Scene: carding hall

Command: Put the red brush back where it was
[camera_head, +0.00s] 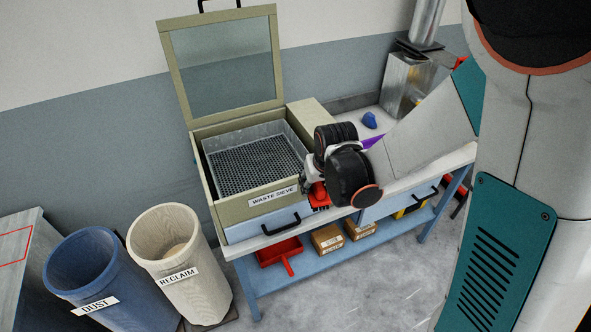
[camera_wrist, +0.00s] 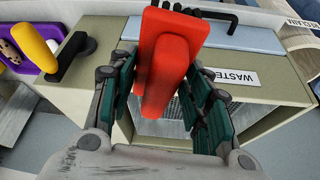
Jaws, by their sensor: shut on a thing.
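The red brush (camera_head: 319,196) is held in front of the waste sieve's right front corner, partly hidden by my wrist. In the wrist view the red brush (camera_wrist: 166,68) stands between the green-padded fingers of my gripper (camera_wrist: 160,92), which is shut on it. My gripper (camera_head: 313,187) also shows in the head view, just right of the WASTE SIEVE label. The waste sieve (camera_head: 226,219) has its glass lid up and a perforated tray inside. A red outline (camera_head: 14,246) is marked on the grey surface at the far left; it is empty where visible.
A blue bin (camera_head: 83,268) labelled DUST and a cream bin (camera_head: 168,262) labelled RECLAIM stand left of the bench. A red dustpan (camera_head: 281,252) and cardboard boxes (camera_head: 328,238) are on the lower shelf. A purple tray (camera_wrist: 48,62) and a blue object (camera_head: 370,120) are on the bench.

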